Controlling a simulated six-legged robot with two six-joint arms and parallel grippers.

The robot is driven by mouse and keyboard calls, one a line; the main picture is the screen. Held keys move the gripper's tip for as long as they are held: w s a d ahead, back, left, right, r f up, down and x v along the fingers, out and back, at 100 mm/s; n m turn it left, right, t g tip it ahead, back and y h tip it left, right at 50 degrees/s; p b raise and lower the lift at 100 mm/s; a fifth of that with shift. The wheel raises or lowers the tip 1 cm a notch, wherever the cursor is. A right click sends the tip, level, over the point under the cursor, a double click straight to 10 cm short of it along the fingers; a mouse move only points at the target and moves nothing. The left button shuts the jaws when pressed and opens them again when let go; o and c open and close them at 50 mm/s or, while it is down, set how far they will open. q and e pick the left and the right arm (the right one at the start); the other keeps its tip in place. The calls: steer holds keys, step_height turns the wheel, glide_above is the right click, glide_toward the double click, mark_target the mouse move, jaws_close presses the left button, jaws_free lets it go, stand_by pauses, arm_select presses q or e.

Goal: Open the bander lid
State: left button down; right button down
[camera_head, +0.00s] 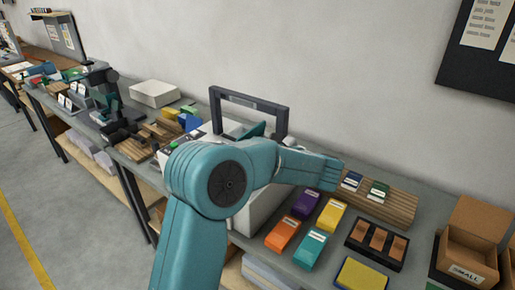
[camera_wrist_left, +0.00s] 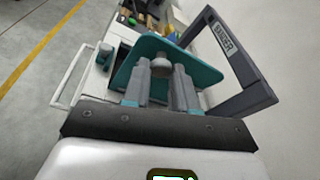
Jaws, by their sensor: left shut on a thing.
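The bander is a pale machine (camera_head: 262,212) on the bench, mostly behind my left arm in the head view. Its dark arch (camera_head: 250,98) stands above it, and the arch with its BANDER label also shows in the left wrist view (camera_wrist_left: 245,75). The teal lid (camera_wrist_left: 128,88) has a grey knob (camera_wrist_left: 162,66). The lid looks tilted, and a teal edge of it shows under the arch in the head view (camera_head: 254,131). My left gripper (camera_wrist_left: 172,78) is shut on the knob. Its fingers are hidden in the head view. My right gripper is not in view.
Right of the bander lie purple (camera_head: 306,203), orange (camera_head: 283,233), yellow (camera_head: 331,215) and teal (camera_head: 310,249) boxes. A slatted wooden board (camera_head: 385,208), a dark tray (camera_head: 377,243) and a cardboard box (camera_head: 468,255) stand further right. The wall is close behind.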

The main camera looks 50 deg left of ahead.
arm_select(q)
steer(key=c, duration=0.9)
jaws_free()
steer(key=w+d+r+b, duration=0.1)
steer(key=d+r+b, duration=0.1)
steer(key=d, duration=1.4)
steer(key=shift+w+r, duration=0.2)
steer(key=shift+r, duration=0.2)
